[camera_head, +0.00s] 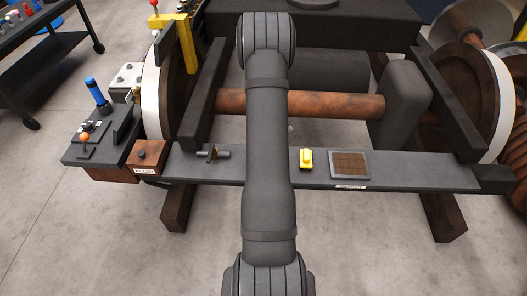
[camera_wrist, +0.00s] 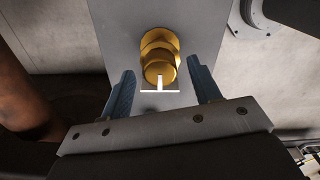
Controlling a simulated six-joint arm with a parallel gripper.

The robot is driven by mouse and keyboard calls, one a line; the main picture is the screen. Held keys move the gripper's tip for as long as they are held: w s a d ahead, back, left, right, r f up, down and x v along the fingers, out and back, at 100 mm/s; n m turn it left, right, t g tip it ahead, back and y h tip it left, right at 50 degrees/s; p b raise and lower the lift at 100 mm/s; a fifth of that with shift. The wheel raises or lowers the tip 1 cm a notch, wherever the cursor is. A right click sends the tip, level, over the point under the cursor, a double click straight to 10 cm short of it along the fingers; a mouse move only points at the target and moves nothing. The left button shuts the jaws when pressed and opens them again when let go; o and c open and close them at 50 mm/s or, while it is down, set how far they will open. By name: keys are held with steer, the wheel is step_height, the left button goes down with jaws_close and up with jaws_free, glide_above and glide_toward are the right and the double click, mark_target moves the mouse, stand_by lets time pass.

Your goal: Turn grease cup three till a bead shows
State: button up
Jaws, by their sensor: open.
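In the wrist view a brass grease cup (camera_wrist: 160,55) stands out from a grey plate (camera_wrist: 112,22). A white T-shaped mark (camera_wrist: 160,87) shows at the cup's lower edge. My gripper (camera_wrist: 163,82) is open, with one blue-grey finger to the left of the cup and one to the right. There are gaps between both fingers and the cup, so I see no contact. I see no bead at the cup. I cannot read a number on it. In the head view my arm crosses the middle, and the gripper and the cup are hidden.
A dark bench plank (camera_head: 420,178) crosses in front of the rusty axle (camera_head: 335,104). A blue cylinder (camera_head: 96,90) stands at left. The floor in front is mostly clear.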

steer(key=shift+f, duration=0.8)
steer(key=shift+c, duration=0.5)
steer(key=c, duration=0.9)
steer(key=shift+m, duration=0.3)
